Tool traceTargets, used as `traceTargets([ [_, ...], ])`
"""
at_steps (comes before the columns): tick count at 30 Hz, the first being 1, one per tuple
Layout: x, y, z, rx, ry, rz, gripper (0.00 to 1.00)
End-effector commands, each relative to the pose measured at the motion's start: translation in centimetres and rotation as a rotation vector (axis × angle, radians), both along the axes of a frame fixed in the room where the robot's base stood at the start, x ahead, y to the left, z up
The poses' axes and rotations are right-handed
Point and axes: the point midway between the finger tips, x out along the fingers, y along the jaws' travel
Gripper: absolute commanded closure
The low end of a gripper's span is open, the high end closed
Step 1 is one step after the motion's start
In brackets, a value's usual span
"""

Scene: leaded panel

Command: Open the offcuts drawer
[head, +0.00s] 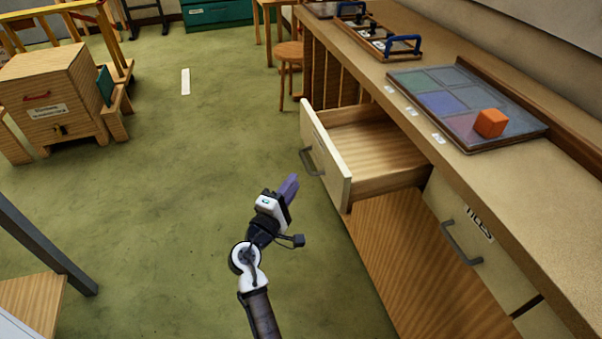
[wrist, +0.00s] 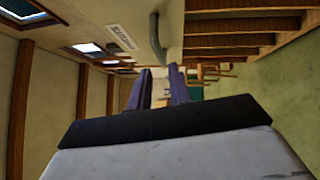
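In the head view a drawer (head: 375,150) in the bench is pulled out, and its inside looks empty. Its pale front (head: 330,160) carries a grey bar handle (head: 312,160). A grey handle (wrist: 157,38) and a blurred white label (wrist: 122,37) show beyond the fingertips.
A shut drawer (head: 505,265) with a handle (head: 462,243) is to the right. On the bench top (head: 390,75) lie a glass panel (head: 450,95) and an orange cube (head: 490,123). A stool (head: 288,55) and a wooden box (head: 50,95) stand farther off. The green floor (head: 170,190) is mostly clear.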

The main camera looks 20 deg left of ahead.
Motion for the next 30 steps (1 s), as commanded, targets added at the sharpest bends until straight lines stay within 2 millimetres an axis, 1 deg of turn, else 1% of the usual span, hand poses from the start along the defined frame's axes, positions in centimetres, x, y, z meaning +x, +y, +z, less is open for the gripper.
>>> traceTargets([
  [1,-1.2,0.2,-0.5,0.0,0.002,0.003,0.8],
  [3,-2.5,0.3,-0.6,0.0,0.001,0.002,0.8],
  [6,-3.9,0.6,-0.7,0.0,0.0,0.002,0.8],
  [9,-4.7,0.6,-0.7,0.0,0.001,0.0,0.8],
  [14,-5.2,0.6,-0.6,0.0,-0.001,-0.002,0.8],
  [28,-5.2,0.7,-0.7,0.0,0.0,-0.001,0.8],
  [30,-4.9,1.6,0.3,0.043,-0.011,0.039,0.8],
])
